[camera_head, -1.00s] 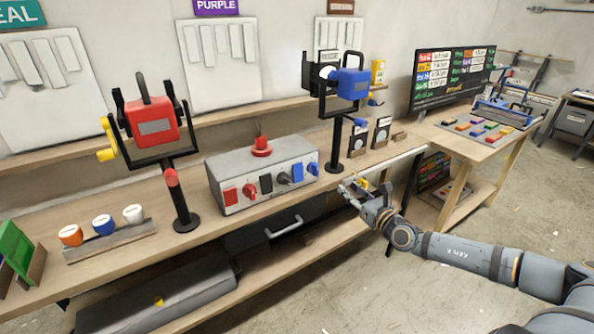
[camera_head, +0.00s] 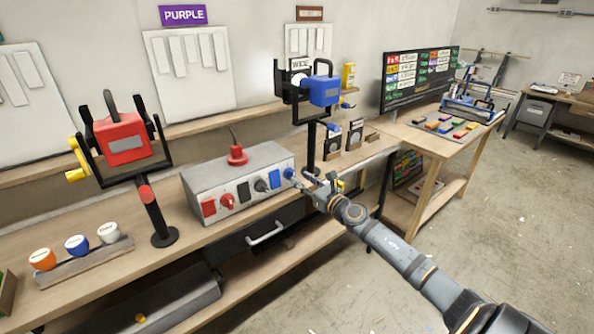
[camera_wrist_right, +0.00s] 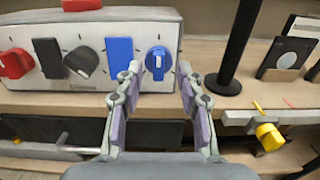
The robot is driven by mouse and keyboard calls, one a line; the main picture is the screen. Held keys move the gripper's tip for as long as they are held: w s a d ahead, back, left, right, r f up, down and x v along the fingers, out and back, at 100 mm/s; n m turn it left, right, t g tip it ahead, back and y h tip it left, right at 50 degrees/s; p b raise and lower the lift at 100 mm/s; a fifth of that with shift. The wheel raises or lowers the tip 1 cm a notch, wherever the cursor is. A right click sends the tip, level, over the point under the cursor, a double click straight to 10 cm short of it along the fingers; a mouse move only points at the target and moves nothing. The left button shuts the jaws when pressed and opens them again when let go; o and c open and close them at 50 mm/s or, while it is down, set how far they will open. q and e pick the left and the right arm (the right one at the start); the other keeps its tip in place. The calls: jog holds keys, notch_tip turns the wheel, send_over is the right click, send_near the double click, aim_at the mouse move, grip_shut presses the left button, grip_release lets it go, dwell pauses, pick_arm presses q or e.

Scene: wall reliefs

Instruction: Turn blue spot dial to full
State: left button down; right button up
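The grey control box (camera_head: 200,178) stands on the workbench with a red button on top. Its front carries the blue dial (camera_head: 289,173) at the right end, beside a blue rocker switch (camera_head: 274,179). In the right wrist view the round blue dial (camera_wrist_right: 158,62) has a pale pointer mark pointing roughly up. My right gripper (camera_head: 307,180) is in front of the box's right end. In the wrist view its two fingers (camera_wrist_right: 156,84) are apart, with the dial beyond and between them, toward the left finger. Contact cannot be told. The blue spot lamp (camera_head: 322,90) stands behind on a black post. My left gripper is not in view.
A red lamp (camera_head: 126,143) stands left of the box, and the blue lamp's black post (camera_wrist_right: 238,45) rises just right of the dial. A drawer handle (camera_head: 266,234) juts below the bench top. A yellow knob (camera_wrist_right: 268,137) is at lower right. Floor at right is clear.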

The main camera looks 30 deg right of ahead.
aim_at(294, 175)
jog(key=shift+w+a+f, duration=0.1)
jog(key=shift+w+a, duration=0.1)
jog(key=shift+w, duration=1.55)
jog(key=shift+c, duration=0.2)
grip_shut()
